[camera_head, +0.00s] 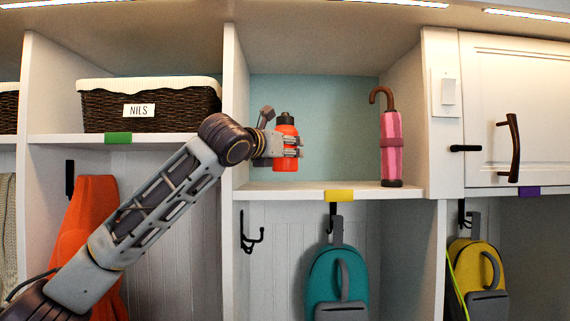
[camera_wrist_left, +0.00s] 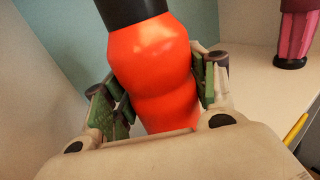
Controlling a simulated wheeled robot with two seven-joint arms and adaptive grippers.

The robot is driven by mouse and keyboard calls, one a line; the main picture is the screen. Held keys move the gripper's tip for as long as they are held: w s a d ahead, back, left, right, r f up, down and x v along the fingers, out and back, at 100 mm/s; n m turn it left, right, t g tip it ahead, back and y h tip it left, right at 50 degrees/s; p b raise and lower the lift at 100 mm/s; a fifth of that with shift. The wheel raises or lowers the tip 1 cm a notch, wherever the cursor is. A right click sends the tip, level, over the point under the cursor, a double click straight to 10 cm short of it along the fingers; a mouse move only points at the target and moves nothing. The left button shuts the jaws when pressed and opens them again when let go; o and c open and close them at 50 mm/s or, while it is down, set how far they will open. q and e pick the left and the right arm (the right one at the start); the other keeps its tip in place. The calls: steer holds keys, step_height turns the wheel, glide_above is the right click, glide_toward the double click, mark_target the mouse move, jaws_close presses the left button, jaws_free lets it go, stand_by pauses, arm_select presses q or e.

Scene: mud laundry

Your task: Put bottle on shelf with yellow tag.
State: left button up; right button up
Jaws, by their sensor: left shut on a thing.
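The bottle (camera_head: 286,155) is orange-red with a black cap and is upright in the cubby above the yellow tag (camera_head: 339,196). My left gripper (camera_head: 290,146) is shut around the bottle's body, near the cubby's left wall. In the left wrist view the bottle (camera_wrist_left: 158,70) fills the middle, with a green-padded finger on each side. In the head view the bottle's base appears a little above the shelf with the yellow tag (camera_head: 290,188); the wrist view hides the base. My right gripper is not in view.
A pink umbrella (camera_head: 391,150) with a brown hook handle stands at the shelf's right side. A dark wicker basket (camera_head: 150,103) labelled NILS fills the left cubby above a green tag (camera_head: 118,138). Free shelf lies between bottle and umbrella. A teal backpack (camera_head: 337,275) hangs below.

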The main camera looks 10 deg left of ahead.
mark_target(279, 162)
arm_select(q)
steer(key=shift+s, duration=0.1)
steer(key=shift+f, duration=1.85)
steer(key=shift+f, duration=0.1)
steer(key=o, duration=1.1)
steer(key=shift+c, duration=0.2)
steer(key=b+v, duration=0.1)
steer(key=v, duration=0.5)
steer(key=shift+s+b, duration=0.1)
steer(key=shift+b, duration=0.3)
steer(key=shift+s+a, duration=0.25)
steer(key=shift+s, duration=0.35)
